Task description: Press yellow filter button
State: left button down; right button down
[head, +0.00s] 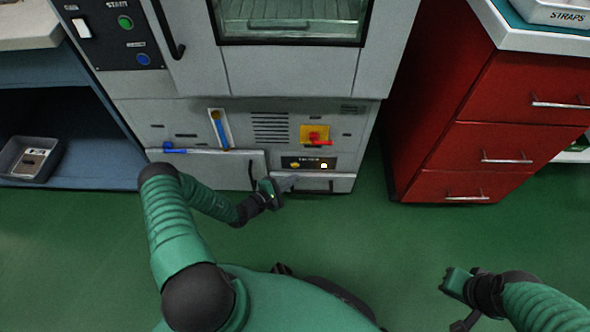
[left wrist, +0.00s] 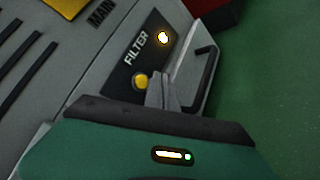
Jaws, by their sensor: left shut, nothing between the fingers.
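The yellow filter button (head: 295,166) is on a small dark panel (head: 308,162) low on the grey machine. The left wrist view shows this round yellow button (left wrist: 140,82) beside the word FILTER, with a glowing lamp (left wrist: 162,38) at the panel's other end.
A red knob (head: 314,136) on a yellow plate is above the panel. A drawer handle (left wrist: 203,66) is close to the fingertips. A blue-handled lever (head: 174,149) is at left. A red drawer cabinet (head: 478,135) stands right. Green floor (head: 395,240) is clear between.

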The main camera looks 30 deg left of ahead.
pick_arm(q)
jog(key=shift+w+a, duration=0.35)
jog(key=shift+w, duration=0.2)
jog(key=shift+r, duration=0.1)
dwell(1.5)
jog(key=shift+w+a+r, duration=0.1)
jog(key=shift+w+a, duration=0.05)
jog(key=shift+w, duration=0.15)
